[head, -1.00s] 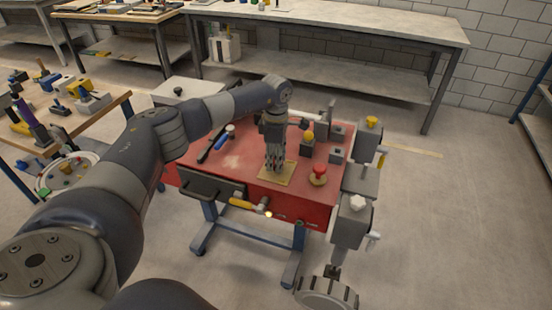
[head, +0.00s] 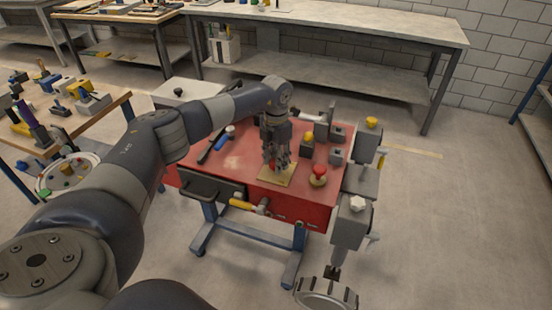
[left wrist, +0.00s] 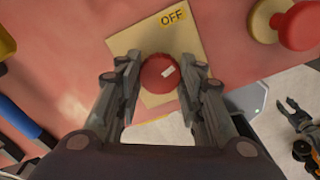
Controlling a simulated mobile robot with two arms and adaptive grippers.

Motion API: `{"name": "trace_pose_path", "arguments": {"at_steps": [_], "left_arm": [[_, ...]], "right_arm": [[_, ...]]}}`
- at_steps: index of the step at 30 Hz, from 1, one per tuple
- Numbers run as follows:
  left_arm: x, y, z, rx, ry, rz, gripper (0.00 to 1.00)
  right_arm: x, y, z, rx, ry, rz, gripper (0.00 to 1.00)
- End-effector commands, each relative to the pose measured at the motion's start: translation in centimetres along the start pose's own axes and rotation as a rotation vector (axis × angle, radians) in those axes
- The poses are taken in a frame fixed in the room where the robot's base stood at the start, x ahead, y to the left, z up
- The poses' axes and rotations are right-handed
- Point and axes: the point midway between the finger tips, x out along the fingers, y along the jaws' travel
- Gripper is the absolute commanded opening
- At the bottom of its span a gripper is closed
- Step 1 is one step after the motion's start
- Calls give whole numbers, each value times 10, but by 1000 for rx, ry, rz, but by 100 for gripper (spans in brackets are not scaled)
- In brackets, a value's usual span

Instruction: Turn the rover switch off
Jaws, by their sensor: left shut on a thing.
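The switch is a round red knob with a white mark (left wrist: 168,73), on a yellow plate (left wrist: 125,42) lettered OFF. The white mark points up and right, roughly toward the lettering's side. My left gripper (left wrist: 161,80) has its fingers on both sides of the knob and is shut on it. In the head view my left gripper (head: 277,165) reaches down over the plate (head: 268,178), with a little red showing between its fingers.
A red mushroom button (head: 319,171) on a yellowish base stands just right of the plate. Grey blocks and a yellow knob (head: 308,136) stand behind it on the red bench top (head: 240,160). A blue-handled tool (head: 222,142) lies at the left.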

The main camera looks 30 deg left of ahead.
Motion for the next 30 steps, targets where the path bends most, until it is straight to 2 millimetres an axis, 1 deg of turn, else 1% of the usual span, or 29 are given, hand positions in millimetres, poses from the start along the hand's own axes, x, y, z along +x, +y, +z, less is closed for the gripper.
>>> {"name": "trace_pose_path", "arguments": {"at_steps": [6, 15, 21, 30], "left_arm": [[-1, 0, 0, -195, 0, -1, 11], [0, 0, 0, -400, 0, 0, 11], [0, 0, 0, -477, 0, 0, 11], [0, 0, 0, -517, 0, 0, 11]], "right_arm": [[-4, 0, 0, 0, 0, -1, 40], [-8, -2, -1, 2, 1, -3, 40], [-10, -3, -2, 2, 1, -3, 40], [-10, -2, -2, 2, 1, -3, 40]]}}
